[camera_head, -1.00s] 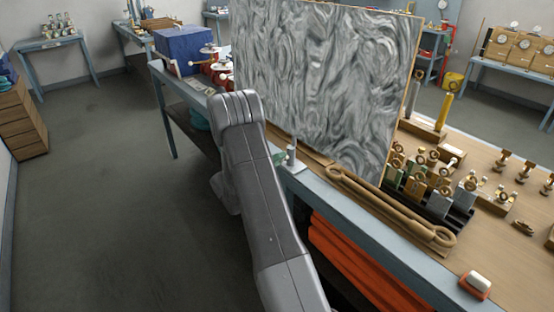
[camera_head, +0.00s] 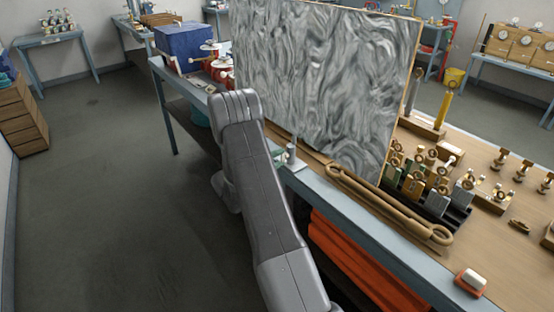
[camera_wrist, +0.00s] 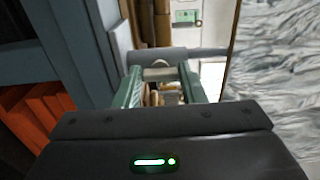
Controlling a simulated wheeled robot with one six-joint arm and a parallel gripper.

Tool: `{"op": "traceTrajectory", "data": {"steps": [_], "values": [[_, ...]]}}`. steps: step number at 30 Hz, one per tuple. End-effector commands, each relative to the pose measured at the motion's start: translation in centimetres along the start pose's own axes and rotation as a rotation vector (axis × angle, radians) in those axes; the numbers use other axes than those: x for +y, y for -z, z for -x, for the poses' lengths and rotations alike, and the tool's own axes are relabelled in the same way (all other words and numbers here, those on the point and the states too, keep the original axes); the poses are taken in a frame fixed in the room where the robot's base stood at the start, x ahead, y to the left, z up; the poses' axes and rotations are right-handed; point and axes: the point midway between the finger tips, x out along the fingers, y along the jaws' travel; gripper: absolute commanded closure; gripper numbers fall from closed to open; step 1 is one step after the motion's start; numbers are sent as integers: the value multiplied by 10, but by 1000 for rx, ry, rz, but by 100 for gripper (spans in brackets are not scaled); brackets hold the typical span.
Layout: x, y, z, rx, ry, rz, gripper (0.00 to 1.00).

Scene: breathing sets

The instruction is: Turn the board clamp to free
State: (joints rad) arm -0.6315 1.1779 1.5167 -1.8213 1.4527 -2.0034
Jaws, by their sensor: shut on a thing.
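The board clamp (camera_head: 291,158) is a small grey fitting with an upright post on the bench's front edge, at the foot of the tall grey marbled board (camera_head: 320,80). In the wrist view the board (camera_wrist: 280,75) stands at the right. My gripper (camera_wrist: 160,76) has its two green fingers around a pale, rounded part that looks like the clamp's handle. The fingers partly hide it, and I cannot tell how far the clamp is turned. In the head view my arm hides most of the gripper; a bit of green shows beside the clamp.
The wooden bench (camera_head: 480,235) has a blue-grey front edge. A long wooden piece with looped ends (camera_head: 385,205) lies right of the clamp. Small fittings crowd the bench's right side. Orange material (camera_head: 350,262) is under the bench. The floor (camera_head: 90,200) at left is clear.

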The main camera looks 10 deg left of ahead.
Motion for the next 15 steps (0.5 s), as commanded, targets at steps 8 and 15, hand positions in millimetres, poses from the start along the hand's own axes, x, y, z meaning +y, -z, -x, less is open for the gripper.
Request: {"op": "traceTrajectory", "data": {"steps": [8, 15], "values": [[0, -1, 0, -3, 0, -1, 86], [0, 0, 0, -2, 0, -1, 42]]}}
